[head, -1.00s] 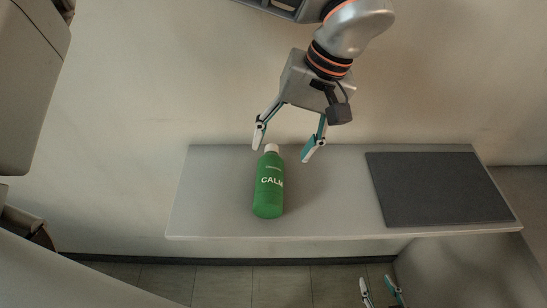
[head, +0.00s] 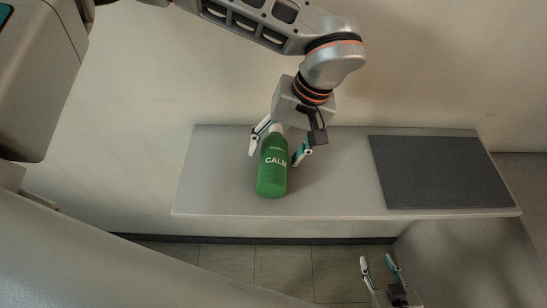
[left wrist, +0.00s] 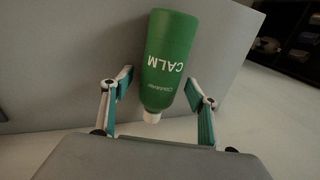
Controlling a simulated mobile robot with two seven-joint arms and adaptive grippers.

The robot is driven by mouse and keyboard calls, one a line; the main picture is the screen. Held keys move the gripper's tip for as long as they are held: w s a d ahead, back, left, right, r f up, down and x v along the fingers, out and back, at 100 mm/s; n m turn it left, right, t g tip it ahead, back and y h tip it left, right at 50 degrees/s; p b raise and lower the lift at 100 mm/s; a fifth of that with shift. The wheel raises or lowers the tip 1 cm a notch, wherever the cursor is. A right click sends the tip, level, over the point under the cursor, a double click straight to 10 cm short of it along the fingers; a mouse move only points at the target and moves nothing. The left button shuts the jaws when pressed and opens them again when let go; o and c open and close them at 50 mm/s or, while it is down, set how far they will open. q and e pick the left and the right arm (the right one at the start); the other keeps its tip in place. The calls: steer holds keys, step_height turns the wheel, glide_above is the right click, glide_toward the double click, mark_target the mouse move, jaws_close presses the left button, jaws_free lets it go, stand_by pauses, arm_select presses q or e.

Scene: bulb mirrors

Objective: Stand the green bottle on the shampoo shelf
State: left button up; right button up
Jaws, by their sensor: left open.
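The green bottle (head: 272,176), labelled CALM with a white cap, appears to lie on its side on a light grey shelf (head: 222,190), its cap towards the wall. My left gripper (head: 276,153) is open, its fingers on either side of the bottle's cap end. In the left wrist view the bottle (left wrist: 168,60) lies between the spread fingers (left wrist: 162,95), with gaps on both sides. My right gripper (head: 379,264) is open and empty, low in front of the shelf. I cannot tell which surface is the shampoo shelf.
A flat dark grey panel (head: 440,172) lies at the right of the light grey shelf. The shelf between the bottle and the panel is clear. A plain wall (head: 440,70) stands behind. In the left wrist view, dark shelving (left wrist: 292,42) shows at upper right.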

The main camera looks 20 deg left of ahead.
mark_target(277, 147)
arm_select(q)
steer(key=c, duration=1.6)
steer(key=shift+r, duration=0.1)
step_height(277, 147, up, 20)
steer(key=shift+f+p, duration=0.1)
steer(key=shift+p, duration=0.45)
